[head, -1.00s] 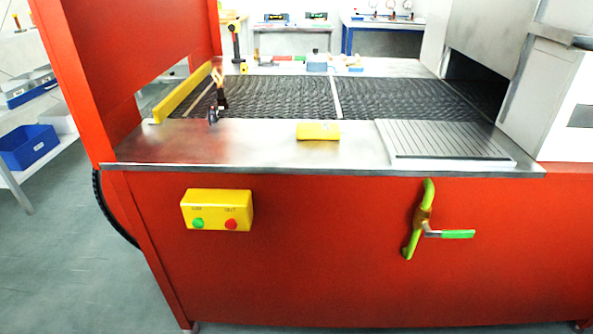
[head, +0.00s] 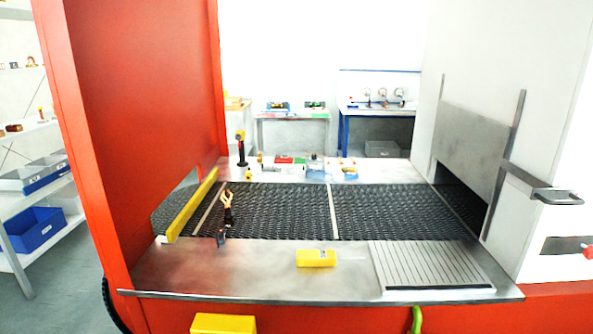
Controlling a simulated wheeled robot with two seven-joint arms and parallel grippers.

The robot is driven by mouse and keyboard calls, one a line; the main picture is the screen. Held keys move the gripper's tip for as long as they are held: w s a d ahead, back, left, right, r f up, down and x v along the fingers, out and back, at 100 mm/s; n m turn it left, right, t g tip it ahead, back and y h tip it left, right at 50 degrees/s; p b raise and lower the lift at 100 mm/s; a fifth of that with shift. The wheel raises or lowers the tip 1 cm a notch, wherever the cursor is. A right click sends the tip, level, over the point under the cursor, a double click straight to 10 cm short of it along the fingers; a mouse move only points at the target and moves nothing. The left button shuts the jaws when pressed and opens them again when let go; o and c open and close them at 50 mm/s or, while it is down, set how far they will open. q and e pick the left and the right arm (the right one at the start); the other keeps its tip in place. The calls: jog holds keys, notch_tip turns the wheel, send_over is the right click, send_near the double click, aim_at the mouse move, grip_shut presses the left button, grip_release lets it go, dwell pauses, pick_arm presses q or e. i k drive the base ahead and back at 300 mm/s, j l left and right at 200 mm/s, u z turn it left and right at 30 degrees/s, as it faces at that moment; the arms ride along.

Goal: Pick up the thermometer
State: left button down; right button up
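I cannot tell for sure which thing is the thermometer. A dark upright tool with a yellow and red head (head: 240,148) stands on the steel strip behind the mesh belt and may be it. A yellow block-like thing (head: 316,258) lies on the steel front ledge. A small dark thing with an orange forked top (head: 227,207) stands near the belt's front left. Neither of my grippers shows in the head view.
The dark mesh belt (head: 285,212) runs between red panels at left and a grey housing at right. A yellow bar (head: 191,207) edges its left. A ribbed plate (head: 430,268) lies front right. Small red, green and blue items sit behind the belt.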

aim_at(305, 257)
jog(key=i+j, duration=0.35)
jog(key=i+j+z, duration=0.15)
jog(key=i+j, duration=0.2)
jog(key=j, duration=0.1)
